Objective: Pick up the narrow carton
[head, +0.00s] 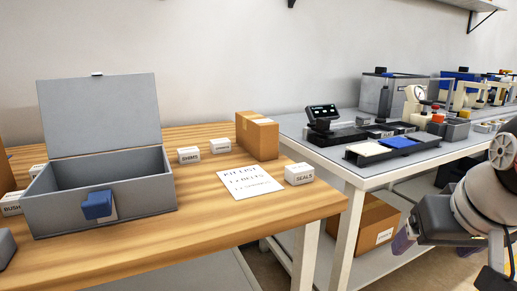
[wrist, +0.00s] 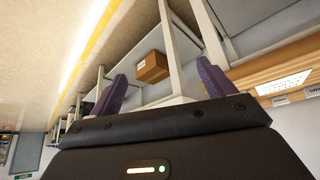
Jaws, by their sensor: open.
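A narrow brown carton (head: 257,136) stands upright at the back right of the wooden table, beside the small white boxes. Another brown carton (head: 371,224) with a white label sits on the lower shelf under the white table; a brown carton on a shelf also shows in the wrist view (wrist: 152,67). My gripper (head: 432,246) is at the right edge of the head view, low beside the white table, well away from the narrow carton. Its purple fingers are spread and empty in the wrist view (wrist: 161,71).
An open grey box (head: 105,205) with a blue latch stands on the wooden table's left. A paper list (head: 250,185) and a SEALS box (head: 299,174) lie near the right edge. The white table (head: 375,172) carries trays and devices. A brown carton shows partly at far left.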

